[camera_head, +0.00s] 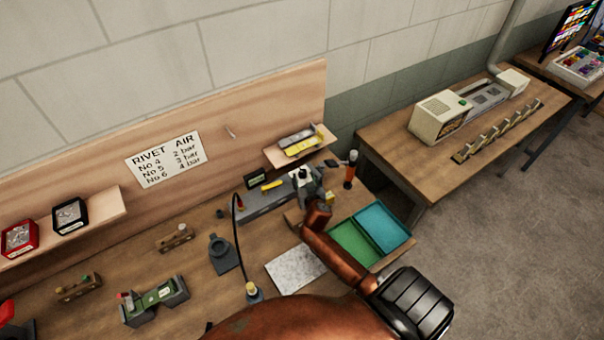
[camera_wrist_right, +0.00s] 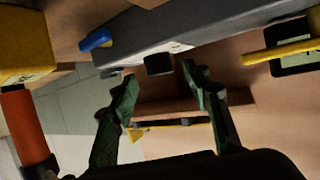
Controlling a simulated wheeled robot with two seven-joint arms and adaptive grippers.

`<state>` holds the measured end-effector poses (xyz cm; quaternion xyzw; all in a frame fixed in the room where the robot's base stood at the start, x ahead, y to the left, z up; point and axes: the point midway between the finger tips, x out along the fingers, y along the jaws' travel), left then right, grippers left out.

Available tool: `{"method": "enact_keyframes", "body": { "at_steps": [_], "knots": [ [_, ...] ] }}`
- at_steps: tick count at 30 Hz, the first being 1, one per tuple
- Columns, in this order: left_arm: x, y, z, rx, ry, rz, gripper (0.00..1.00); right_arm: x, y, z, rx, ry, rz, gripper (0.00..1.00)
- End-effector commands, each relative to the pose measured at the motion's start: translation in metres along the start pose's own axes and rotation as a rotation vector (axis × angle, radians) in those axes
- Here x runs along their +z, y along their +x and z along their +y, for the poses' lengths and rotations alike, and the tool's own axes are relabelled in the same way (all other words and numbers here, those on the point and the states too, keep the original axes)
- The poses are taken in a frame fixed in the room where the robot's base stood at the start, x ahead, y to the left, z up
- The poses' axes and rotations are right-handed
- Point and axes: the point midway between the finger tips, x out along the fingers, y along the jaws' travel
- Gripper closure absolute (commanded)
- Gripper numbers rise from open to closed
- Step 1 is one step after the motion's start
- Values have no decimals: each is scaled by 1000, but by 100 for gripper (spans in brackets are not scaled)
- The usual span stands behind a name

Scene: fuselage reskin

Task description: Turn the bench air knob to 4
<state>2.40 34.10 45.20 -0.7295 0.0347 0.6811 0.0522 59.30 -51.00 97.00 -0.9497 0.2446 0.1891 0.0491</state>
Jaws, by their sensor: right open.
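A long grey unit (camera_head: 264,202) lies on the bench against the back board and crosses the top of the right wrist view (camera_wrist_right: 190,38). A small black knob (camera_wrist_right: 158,65) projects from its edge. I cannot read any setting on it. My right gripper (camera_head: 308,182) is at the right end of the unit. Its dark green fingers (camera_wrist_right: 160,80) are apart and empty, with the knob between and just beyond their tips; I see no contact. A yellow lever (camera_wrist_right: 282,50) and a dark gauge (camera_head: 257,179) sit by the unit. My left gripper is out of view.
A rivet air sign (camera_head: 164,159) on the back board lists No 4 2 bar, No 5 3 bar, No 6 4 bar. A small shelf (camera_head: 300,148) stands above the unit. An orange-handled tool (camera_head: 350,170) and a green and teal tray (camera_head: 372,236) are close to my right arm.

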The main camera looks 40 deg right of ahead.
Motion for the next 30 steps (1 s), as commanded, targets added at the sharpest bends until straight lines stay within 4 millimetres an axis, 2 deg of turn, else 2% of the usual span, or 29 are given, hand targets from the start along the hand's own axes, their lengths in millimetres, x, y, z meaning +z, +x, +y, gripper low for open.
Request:
{"method": "enact_keyframes", "body": {
  "at_steps": [4, 7, 12, 18, 25, 30],
  "knots": [
    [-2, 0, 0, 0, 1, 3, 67, 0, 21, 0, 1, -3, 0, 56],
    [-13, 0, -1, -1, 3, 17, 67, 0, 29, 0, 0, -2, 1, 56],
    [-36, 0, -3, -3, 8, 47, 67, 0, 34, 0, 0, -1, 0, 56],
    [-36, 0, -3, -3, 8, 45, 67, 0, 34, 0, 0, -1, 0, 56],
    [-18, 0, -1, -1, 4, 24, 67, 0, 34, 0, 0, -1, 0, 72],
    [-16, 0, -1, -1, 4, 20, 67, 0, 34, 0, -1, -1, 0, 83]
  ]
}}
